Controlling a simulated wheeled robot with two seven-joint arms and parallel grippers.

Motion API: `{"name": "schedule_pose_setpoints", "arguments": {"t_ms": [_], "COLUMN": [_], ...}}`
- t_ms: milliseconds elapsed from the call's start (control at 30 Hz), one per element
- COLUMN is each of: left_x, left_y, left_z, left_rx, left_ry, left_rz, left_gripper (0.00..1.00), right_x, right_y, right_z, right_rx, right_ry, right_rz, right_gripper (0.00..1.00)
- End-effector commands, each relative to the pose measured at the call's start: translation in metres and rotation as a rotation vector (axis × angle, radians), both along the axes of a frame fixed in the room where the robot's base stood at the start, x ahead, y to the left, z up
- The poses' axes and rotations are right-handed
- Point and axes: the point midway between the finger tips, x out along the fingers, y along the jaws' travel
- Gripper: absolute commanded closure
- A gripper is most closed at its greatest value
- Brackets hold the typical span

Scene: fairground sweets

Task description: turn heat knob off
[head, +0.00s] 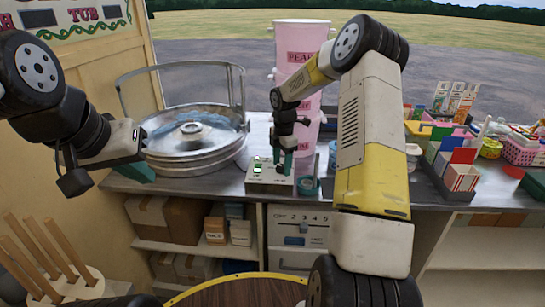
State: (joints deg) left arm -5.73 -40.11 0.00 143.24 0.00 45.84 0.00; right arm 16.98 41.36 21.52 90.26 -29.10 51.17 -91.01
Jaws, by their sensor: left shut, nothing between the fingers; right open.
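A small pale control box (268,185) with green-lit displays stands at the counter's front edge, right of the big metal pan (190,140). The heat knob cannot be made out on it; the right gripper covers that part. My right gripper (287,164) points down over the right side of the box, open, its teal fingertips at or just above the top. I cannot tell whether they touch the knob.
A pink bucket stack (299,45) stands behind the box. A teal ring-shaped item (308,186) sits just right of it. Cartons and a red-and-white box (462,177) fill the right counter. Wooden sticks (45,245) stand at lower left.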

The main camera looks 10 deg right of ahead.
Motion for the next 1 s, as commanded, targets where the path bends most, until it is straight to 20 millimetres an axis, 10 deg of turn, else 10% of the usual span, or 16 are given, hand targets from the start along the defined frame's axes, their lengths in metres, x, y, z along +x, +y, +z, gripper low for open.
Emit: {"name": "schedule_pose_setpoints", "arguments": {"t_ms": [600, 1000], "left_x": [0.000, 0.000], "left_y": [0.000, 0.000], "left_z": [0.000, 0.000], "left_rx": [0.000, 0.000], "left_ry": [0.000, 0.000], "left_rz": [0.000, 0.000], "left_gripper": [1.00, 1.00], "right_x": [-0.003, -0.004], "right_y": [-0.001, -0.001], "right_z": [0.073, 0.079], "right_rx": [0.000, -0.001], "right_ry": [-0.001, -0.001], "right_rz": [0.000, -0.002], "right_gripper": [0.45, 0.45]}}
